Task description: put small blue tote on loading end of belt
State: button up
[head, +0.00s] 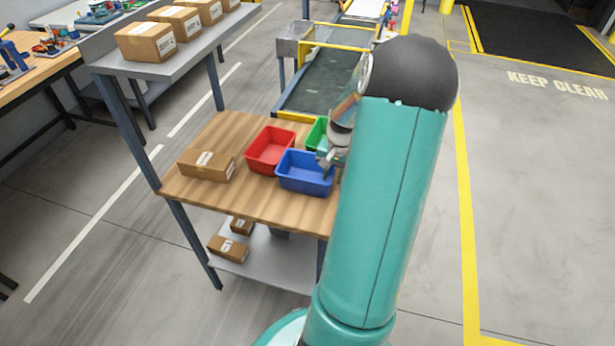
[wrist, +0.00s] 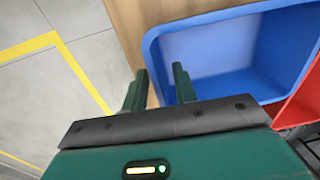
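The small blue tote (head: 303,182) stands on the wooden tabletop, beside a red tote (head: 268,150) and partly in front of a green tote (head: 317,132). The tote also fills the upper right of the wrist view (wrist: 215,50) and looks empty. My gripper (wrist: 160,70) is at the tote's edge with its fingers apart. One finger shows outside the tote wall and the other over its inside; I cannot tell if either touches. In the head view my arm hides much of the gripper. The dark belt (head: 325,80) lies behind the table, its near end edged in yellow.
A cardboard box (head: 206,166) sits at the table's left. A raised shelf (head: 190,58) with several boxes stands at the back left. Smaller boxes lie on the lower shelf (head: 262,262). Open floor (head: 540,200) lies to the right.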

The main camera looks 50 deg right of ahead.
jog(key=shift+f, duration=0.75)
grip_shut()
jog(key=shift+r, duration=0.1)
